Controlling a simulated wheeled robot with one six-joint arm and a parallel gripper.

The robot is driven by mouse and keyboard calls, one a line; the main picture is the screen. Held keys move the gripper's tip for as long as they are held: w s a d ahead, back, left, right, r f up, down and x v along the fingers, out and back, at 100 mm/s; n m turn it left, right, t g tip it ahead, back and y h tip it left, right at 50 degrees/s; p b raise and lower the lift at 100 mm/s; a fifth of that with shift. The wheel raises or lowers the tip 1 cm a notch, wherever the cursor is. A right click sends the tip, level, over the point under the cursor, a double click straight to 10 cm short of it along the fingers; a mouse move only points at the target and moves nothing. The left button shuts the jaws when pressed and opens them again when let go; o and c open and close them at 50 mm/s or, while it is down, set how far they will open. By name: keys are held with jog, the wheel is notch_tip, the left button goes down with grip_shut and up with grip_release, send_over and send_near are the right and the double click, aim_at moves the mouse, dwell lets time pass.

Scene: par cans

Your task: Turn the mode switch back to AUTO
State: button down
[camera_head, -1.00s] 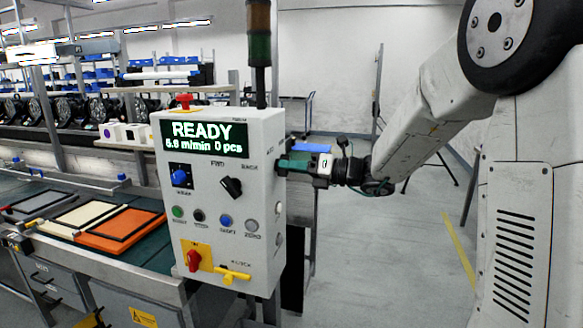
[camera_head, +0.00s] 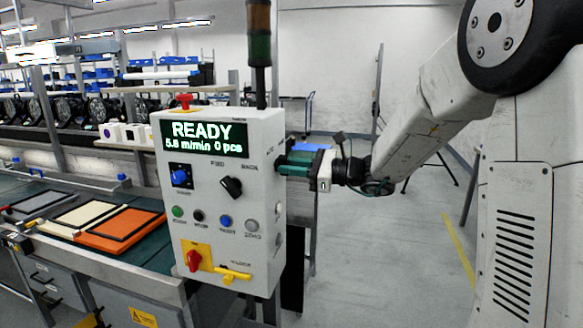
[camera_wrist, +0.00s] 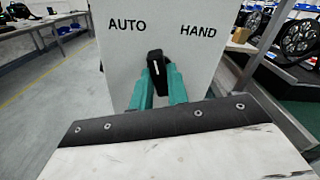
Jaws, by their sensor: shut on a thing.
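The mode switch is a black knob (camera_wrist: 155,63) on the side face of the white control box (camera_head: 262,190). In the wrist view it sits below the printed words AUTO, to its left, and HAND, to its right. The knob stands nearly upright between the two words, its light mark near the top. My gripper (camera_wrist: 158,88) has its green fingers closed on both sides of the knob.
The box's front has a READY display (camera_head: 203,135), a black selector (camera_head: 231,187), several buttons and a red rotary switch (camera_head: 194,260). A conveyor with an orange frame (camera_head: 120,230) lies left. Floor to the right is open.

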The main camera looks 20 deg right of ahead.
jog(key=shift+n, duration=2.2)
jog(key=c, duration=1.4)
grip_release()
jog(key=shift+o, duration=0.2)
jog(key=shift+d, duration=0.1)
jog(key=v, duration=0.7)
jog(key=shift+s+d, duration=0.2)
jog(key=shift+s, duration=0.1)
